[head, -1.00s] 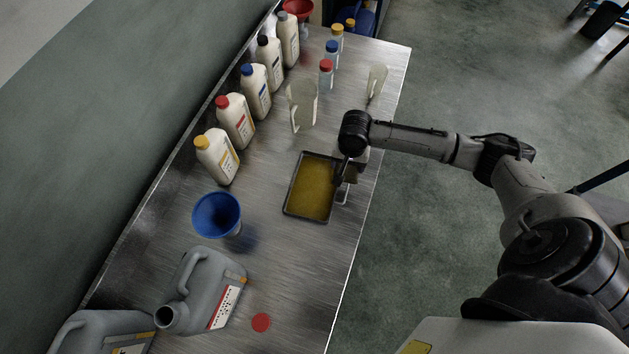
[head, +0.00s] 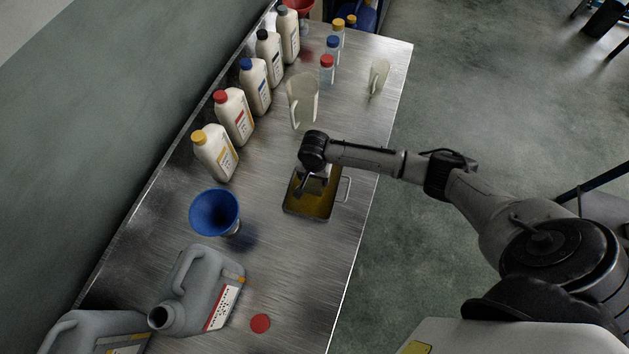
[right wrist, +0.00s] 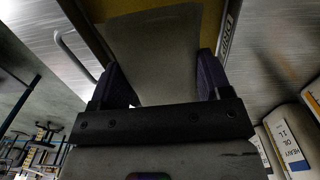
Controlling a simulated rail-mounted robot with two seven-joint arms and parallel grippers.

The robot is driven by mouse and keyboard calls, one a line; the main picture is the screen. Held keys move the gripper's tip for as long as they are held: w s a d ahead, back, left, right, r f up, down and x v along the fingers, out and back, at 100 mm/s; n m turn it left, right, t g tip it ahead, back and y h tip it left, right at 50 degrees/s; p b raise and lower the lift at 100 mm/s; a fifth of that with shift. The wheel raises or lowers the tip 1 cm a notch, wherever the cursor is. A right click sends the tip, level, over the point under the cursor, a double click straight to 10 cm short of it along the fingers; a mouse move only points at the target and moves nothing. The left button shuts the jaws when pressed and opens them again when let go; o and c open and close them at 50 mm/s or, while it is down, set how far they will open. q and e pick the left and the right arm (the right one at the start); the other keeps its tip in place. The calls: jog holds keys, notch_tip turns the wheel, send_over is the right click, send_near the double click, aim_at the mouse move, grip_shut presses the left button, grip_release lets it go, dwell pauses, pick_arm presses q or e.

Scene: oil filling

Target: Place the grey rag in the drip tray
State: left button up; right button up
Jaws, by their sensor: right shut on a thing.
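The drip tray (head: 312,207) is a shallow dark tray with yellow-brown oil and a wire handle on its right side. My right gripper (head: 312,184) is over the upper part of the tray, hiding some of it. In the right wrist view, my right gripper (right wrist: 160,75) is shut on the grey rag (right wrist: 155,45), which lies between its two fingers. The yellow-brown of the tray (right wrist: 98,28) shows behind the rag. I cannot tell whether the rag touches the oil. My left gripper is not in view.
A blue funnel (head: 215,212) stands left of the tray. A clear jug (head: 302,100) stands above it. White bottles (head: 215,155) line the wall side. A grey jerrycan (head: 198,290) and a red cap (head: 260,323) are at lower left. The bench right of the tray is clear.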

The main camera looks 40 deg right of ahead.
aim_at(314, 182)
jog(key=shift+f+b, duration=0.4)
jog(key=shift+f, duration=1.65)
jog(key=shift+f, duration=0.1)
jog(key=o, duration=0.8)
jog(key=shift+o, duration=0.2)
